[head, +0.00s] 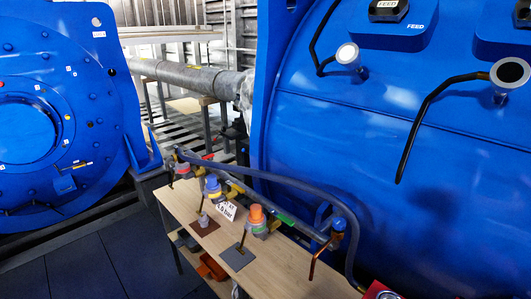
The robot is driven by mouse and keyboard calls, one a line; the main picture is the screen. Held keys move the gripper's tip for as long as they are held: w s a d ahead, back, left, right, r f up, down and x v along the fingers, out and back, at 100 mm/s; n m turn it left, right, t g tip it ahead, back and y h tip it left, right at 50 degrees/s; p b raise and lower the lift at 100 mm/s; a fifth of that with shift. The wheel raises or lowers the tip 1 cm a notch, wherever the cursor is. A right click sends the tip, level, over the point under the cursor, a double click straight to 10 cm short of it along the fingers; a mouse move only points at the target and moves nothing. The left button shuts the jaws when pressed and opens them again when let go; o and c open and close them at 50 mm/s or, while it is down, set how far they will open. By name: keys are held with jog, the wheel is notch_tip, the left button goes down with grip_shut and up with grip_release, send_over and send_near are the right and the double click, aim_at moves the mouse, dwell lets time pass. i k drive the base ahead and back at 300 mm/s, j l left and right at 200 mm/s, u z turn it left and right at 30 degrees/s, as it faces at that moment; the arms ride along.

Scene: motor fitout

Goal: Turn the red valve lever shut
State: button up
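A wooden bench (185,200) stands in the lower middle of the head view, with a grey pipe or hose (285,183) running along its back. A small red piece (208,156) by the far end of this pipe looks like the red valve lever. It is small and partly hidden, so I cannot tell which way it is turned. A yellow piece (236,187) and a green piece (285,218) sit farther along the same line, toward the near end. My gripper is not in view.
Blue and orange-topped fittings (257,216), dark plates (239,257) and a small sign (227,210) occupy the bench. Large blue machines stand left (105,100) and right (420,170). Dark floor (100,265) lies clear at left.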

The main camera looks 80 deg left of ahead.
aim_at(207, 157)
jog(key=j+u, duration=0.15)
jog(key=u, duration=0.3)
jog(key=j+u, duration=0.2)
jog(key=u, duration=0.2)
jog(key=j+u, duration=0.2)
jog(key=u, duration=0.25)
jog(key=i+j+u, duration=0.15)
jog(key=j, duration=0.3)
jog(key=j+u, duration=0.15)
jog(key=j, duration=0.3)
jog(key=i+j+u, duration=0.15)
jog(key=j, duration=0.25)
jog(key=i+j+u, duration=0.15)
jog(key=j, duration=0.3)
jog(key=i+j+u, duration=0.1)
jog(key=j, duration=0.3)
jog(key=i+j, duration=0.25)
jog(key=j, duration=0.15)
jog(key=i+j+u, duration=0.1)
jog(key=j, duration=0.3)
jog(key=i+j, duration=0.35)
jog(key=u, duration=0.05)
